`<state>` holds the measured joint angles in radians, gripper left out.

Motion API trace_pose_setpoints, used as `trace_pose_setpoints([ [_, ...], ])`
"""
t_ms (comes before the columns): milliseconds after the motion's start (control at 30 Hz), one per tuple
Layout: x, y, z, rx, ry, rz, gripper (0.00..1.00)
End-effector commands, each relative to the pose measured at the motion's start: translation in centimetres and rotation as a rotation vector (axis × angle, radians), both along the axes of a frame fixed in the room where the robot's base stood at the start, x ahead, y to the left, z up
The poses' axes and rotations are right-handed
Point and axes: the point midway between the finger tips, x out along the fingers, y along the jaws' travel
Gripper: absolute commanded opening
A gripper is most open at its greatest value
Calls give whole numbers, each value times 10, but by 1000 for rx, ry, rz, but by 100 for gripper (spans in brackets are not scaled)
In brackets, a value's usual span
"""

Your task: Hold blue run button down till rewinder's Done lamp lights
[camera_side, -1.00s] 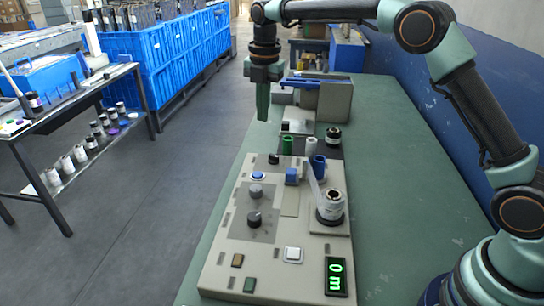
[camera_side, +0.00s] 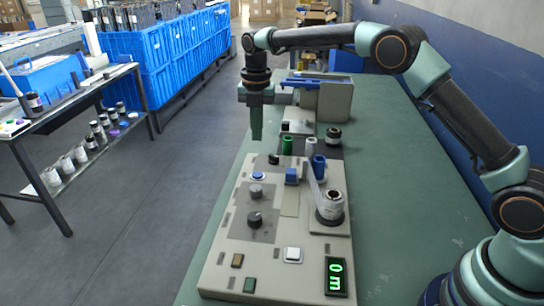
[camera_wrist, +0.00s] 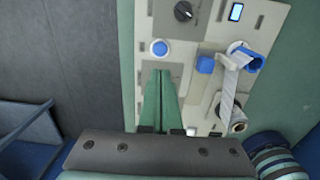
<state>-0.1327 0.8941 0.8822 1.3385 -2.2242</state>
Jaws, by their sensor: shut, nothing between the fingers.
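A round blue button (camera_side: 258,176) with a pale ring sits on the upper left of the beige control panel (camera_side: 222,268). It also shows in the wrist view (camera_wrist: 159,47), just beyond my fingertips. My gripper (camera_side: 257,139) is shut and empty, pointing down, and appears above and beyond the button. In the wrist view its green fingers (camera_wrist: 161,73) are together. The display (camera_side: 336,277) reads "0 m" in green. An amber-brown square (camera_side: 238,260) and a dark green square (camera_side: 249,285) look unlit; I cannot tell which, if either, is the Done lamp.
Two dark knobs (camera_side: 255,219) stand below the button. A blue block (camera_side: 291,176), a blue spool (camera_side: 318,166) and a white roll (camera_side: 331,207) stand to its right. A white square button (camera_side: 292,254) is near the front. The green table (camera_side: 390,190) is clear to the right.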

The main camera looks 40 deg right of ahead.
Motion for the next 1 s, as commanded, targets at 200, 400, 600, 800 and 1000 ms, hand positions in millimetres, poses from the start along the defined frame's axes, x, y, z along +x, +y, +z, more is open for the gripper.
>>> trace_pose_setpoints([
  [200,0,0,-46,-1,6,0,0],
  [400,1,0,-82,-1,4,-1,0],
  [600,2,0,-103,-1,2,-1,0],
  [800,3,0,-109,0,0,-1,0],
  [1000,3,0,-109,0,0,-1,0],
])
